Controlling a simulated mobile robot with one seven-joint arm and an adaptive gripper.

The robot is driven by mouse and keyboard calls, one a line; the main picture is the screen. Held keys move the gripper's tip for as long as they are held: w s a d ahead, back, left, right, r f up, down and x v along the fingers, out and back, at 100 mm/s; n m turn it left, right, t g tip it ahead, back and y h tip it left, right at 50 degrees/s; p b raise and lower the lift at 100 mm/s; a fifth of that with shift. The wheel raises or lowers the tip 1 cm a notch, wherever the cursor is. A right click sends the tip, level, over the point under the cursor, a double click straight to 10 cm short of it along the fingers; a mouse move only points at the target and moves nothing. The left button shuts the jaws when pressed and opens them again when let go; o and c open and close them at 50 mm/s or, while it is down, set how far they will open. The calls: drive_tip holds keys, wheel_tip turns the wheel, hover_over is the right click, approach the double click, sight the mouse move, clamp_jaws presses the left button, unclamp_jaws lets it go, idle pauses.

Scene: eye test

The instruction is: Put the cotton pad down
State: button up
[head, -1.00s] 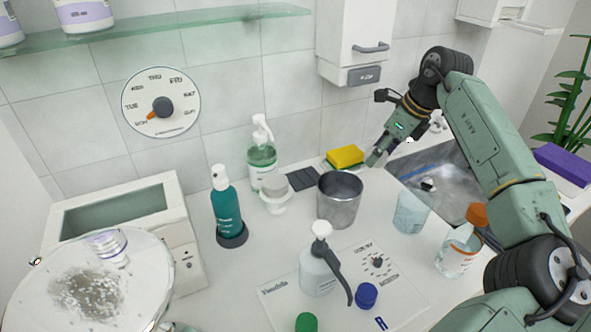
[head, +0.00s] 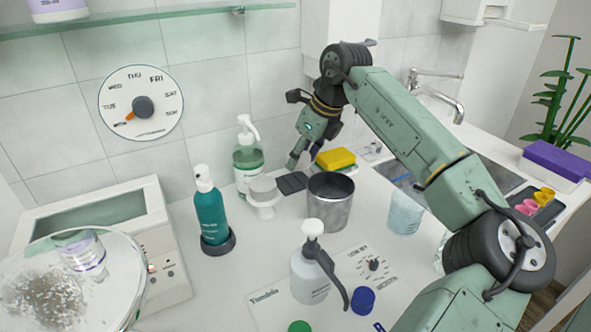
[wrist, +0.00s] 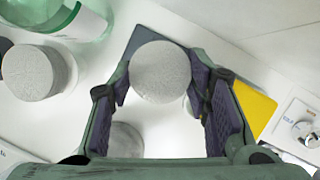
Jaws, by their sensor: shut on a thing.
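My gripper (head: 303,158) is over the counter near the dark grey mat (head: 292,183), left of the yellow sponge. In the wrist view my gripper (wrist: 160,85) is shut on a round, pale grey-white cotton pad (wrist: 160,72), held between its purple-lined fingertips. The dark mat (wrist: 137,40) shows partly behind the pad. I cannot make out the held pad in the head view.
A metal cup (head: 330,205) stands in front of the mat. The yellow sponge (head: 335,158) lies behind the cup. A clear green pump bottle (head: 248,160) and a teal bottle (head: 210,210) stand left. A sink (head: 480,170) is right.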

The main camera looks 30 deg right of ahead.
sight(296, 169)
drive_tip(key=shift+w+a, duration=0.25)
drive_tip(key=shift+a, duration=0.15)
drive_tip(key=shift+w+a+f+b, duration=0.1)
drive_tip(key=shift+a+f+b, duration=0.1)
drive_tip(key=shift+f+b, duration=1.25)
drive_tip(key=shift+f+p, duration=0.3)
drive_tip(key=shift+f+b, duration=0.35)
drive_tip(key=shift+f, duration=0.05)
drive_tip(key=o, duration=1)
drive_tip(key=shift+r, duration=0.1)
